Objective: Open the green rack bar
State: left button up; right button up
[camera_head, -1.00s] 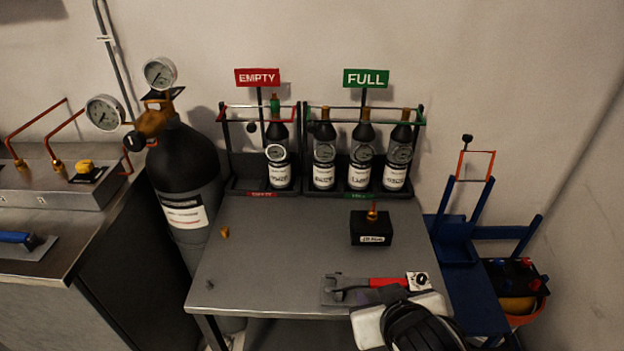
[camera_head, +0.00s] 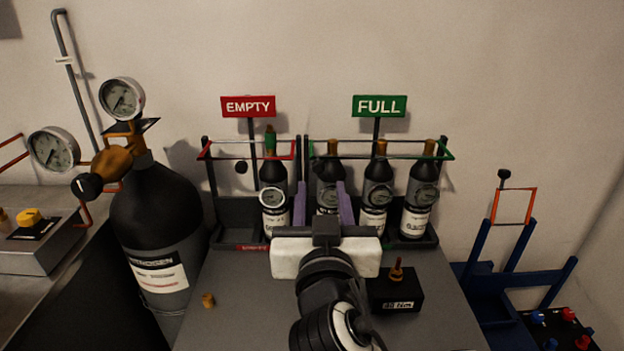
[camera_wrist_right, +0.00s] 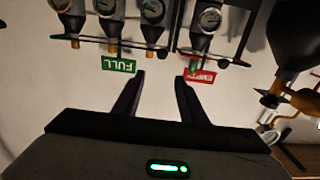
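The green rack bar (camera_head: 395,157) runs across the front of the rack under the green FULL sign (camera_head: 379,106), with several dark bottles behind it. It looks closed across the rack. In the right wrist view, which is upside down, the bar (camera_wrist_right: 110,44) shows as a dark rod beyond my fingers. My right gripper (camera_head: 321,186) is open and empty, fingers pointing at the rack, in front of the bar's left end. In the right wrist view its fingertips (camera_wrist_right: 160,77) are apart with nothing between them. My left gripper is not in view.
The EMPTY rack with its red bar (camera_head: 225,158) and one bottle (camera_head: 273,195) adjoins on the left. A large dark cylinder (camera_head: 160,220) with gauges stands farther left. A black block (camera_head: 396,290) sits on the table right of my arm. A blue frame (camera_head: 510,275) stands right.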

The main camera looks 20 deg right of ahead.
aim_at(318, 168)
jog(key=x, duration=0.3)
jog(key=f+x, duration=0.1)
jog(key=x, duration=0.3)
jog(key=f+x, duration=0.1)
jog(key=x, duration=0.3)
jog(key=shift+w, duration=0.1)
grip_shut()
